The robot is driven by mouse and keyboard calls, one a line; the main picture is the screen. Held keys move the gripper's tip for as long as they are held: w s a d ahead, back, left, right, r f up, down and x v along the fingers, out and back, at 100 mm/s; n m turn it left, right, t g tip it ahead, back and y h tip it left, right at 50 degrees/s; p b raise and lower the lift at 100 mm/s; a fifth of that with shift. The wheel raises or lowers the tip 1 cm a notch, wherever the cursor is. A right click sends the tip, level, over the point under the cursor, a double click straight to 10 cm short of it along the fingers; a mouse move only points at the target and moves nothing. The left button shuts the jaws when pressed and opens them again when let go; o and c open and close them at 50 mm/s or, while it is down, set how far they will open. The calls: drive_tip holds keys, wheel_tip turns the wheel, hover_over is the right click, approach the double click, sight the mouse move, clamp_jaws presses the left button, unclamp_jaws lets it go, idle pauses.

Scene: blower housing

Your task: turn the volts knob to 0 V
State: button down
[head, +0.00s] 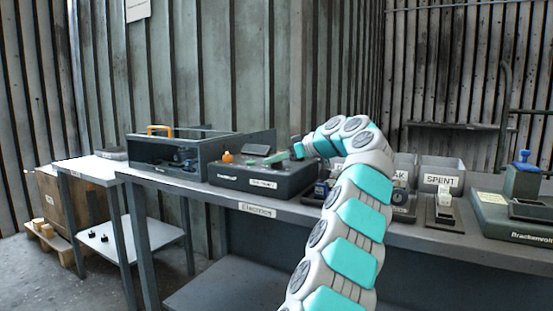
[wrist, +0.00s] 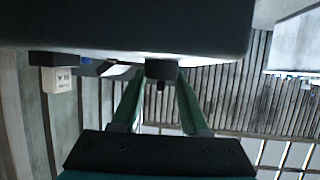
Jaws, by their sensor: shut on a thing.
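A dark grey instrument box (head: 245,181) with a white front label stands on the bench in the head view. My gripper (head: 290,153) reaches over its right side with green fingers. In the wrist view my gripper (wrist: 160,80) has its two green fingers on either side of a short dark knob (wrist: 161,70), which sticks out from a large grey body (wrist: 120,25). The fingers are shut on the knob. The knob's pointer and scale cannot be made out, and the arm and fingers hide it in the head view.
An open-fronted dark case (head: 170,152) with an orange handle stands left of the box. An orange knob (head: 228,157) sits on the box's top. Grey bins, one marked SPENT (head: 441,174), and a green-grey machine (head: 510,205) stand to the right. A side table (head: 90,168) is at left.

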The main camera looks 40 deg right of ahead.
drive_tip(key=shift+n+g+y, duration=0.3)
drive_tip(key=shift+n+y, duration=0.6)
drive_tip(key=shift+y, duration=0.1)
idle(0.3)
drive_tip(key=c, duration=0.7)
unclamp_jaws()
drive_tip(key=shift+s, duration=0.1)
